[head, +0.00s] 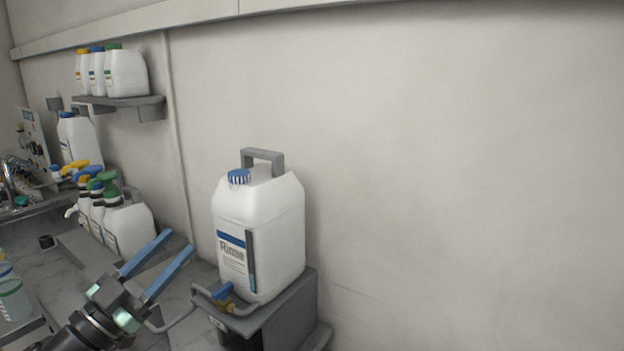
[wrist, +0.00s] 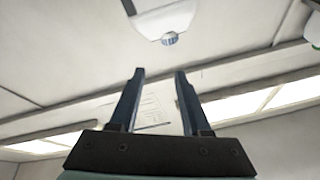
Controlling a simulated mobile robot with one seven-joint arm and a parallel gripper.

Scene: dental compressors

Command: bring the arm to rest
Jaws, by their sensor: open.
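My gripper (head: 167,254) is at the lower left of the head view, with its two blue fingers spread apart and nothing between them. It points up and to the right, toward the wall. In the wrist view my gripper (wrist: 158,73) is also open and empty, with ceiling and wall behind it. In the head view it appears to the left of a large white canister (head: 275,228) with a blue cap, and no contact between them shows.
The canister stands on a grey stand (head: 290,305) with a blue-handled tap in front. Spray bottles (head: 128,226) stand on the counter at left. A wall shelf (head: 125,101) holds white bottles. The wall at right is bare.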

